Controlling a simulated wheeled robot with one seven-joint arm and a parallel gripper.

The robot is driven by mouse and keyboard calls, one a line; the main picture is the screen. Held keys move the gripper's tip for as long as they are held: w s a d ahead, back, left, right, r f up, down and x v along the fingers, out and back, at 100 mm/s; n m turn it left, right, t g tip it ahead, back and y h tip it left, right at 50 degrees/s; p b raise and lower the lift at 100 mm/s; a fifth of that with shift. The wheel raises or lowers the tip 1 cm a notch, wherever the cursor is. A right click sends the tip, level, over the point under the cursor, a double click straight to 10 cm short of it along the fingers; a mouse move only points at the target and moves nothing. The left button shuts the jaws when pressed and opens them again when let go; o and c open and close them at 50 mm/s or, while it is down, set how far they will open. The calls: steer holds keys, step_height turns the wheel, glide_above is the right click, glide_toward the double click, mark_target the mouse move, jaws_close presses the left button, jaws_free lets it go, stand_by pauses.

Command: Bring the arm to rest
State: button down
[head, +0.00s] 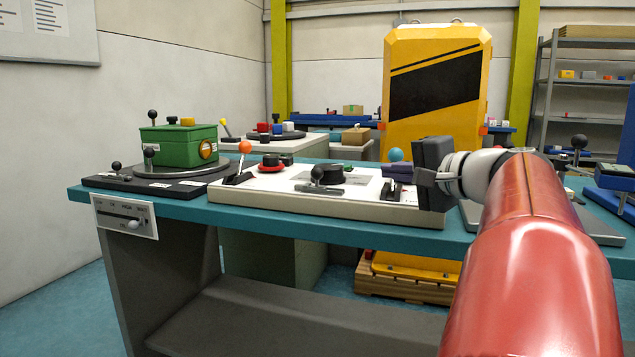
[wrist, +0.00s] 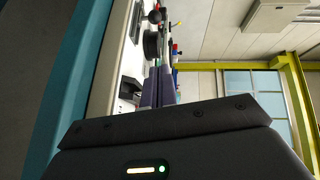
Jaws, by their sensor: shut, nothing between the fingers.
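My red arm reaches in from the lower right of the head view. My gripper (head: 385,170) is at its far end, above the right part of the white control panel (head: 290,205). Its dark body hides part of that panel, and its purple-grey fingers point left. The fingers are shut and empty. In the wrist view the shut fingers (wrist: 158,78) extend past the dark gripper body, with the panel to their left. A blue ball knob (head: 396,155) shows just above the fingers in the head view; I cannot tell whether they touch it.
The panel stands on a teal bench (head: 180,207). It carries an orange-knobbed lever (head: 244,148), a red button (head: 271,161) and black controls. A yellow cabinet (head: 436,85) stands behind. Space above the bench's middle is clear.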

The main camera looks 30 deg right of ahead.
steer(key=a+f+n+g+y, duration=0.1)
steer(key=a+f+n+g, duration=0.2)
steer(key=a+f, duration=0.5)
steer(key=a+f+n+g+y, duration=0.1)
steer(key=a+f+n+g, duration=0.3)
steer(key=a, duration=0.6)
steer(key=s+a+f+n+g+h+p, duration=0.1)
steer(key=s+a+f+n, duration=0.3)
steer(key=f, duration=0.4)
steer(key=s+a+f+n+g+h+p, duration=0.1)
steer(key=s+a+f+n+g+h, duration=0.1)
steer(key=s+a+f+n, duration=0.2)
steer(key=s+a+f, duration=0.2)
steer(key=s+f, duration=0.2)
steer(key=f, duration=0.1)
steer(key=shift+s+g+h, duration=0.25)
steer(key=shift+g+h, duration=0.15)
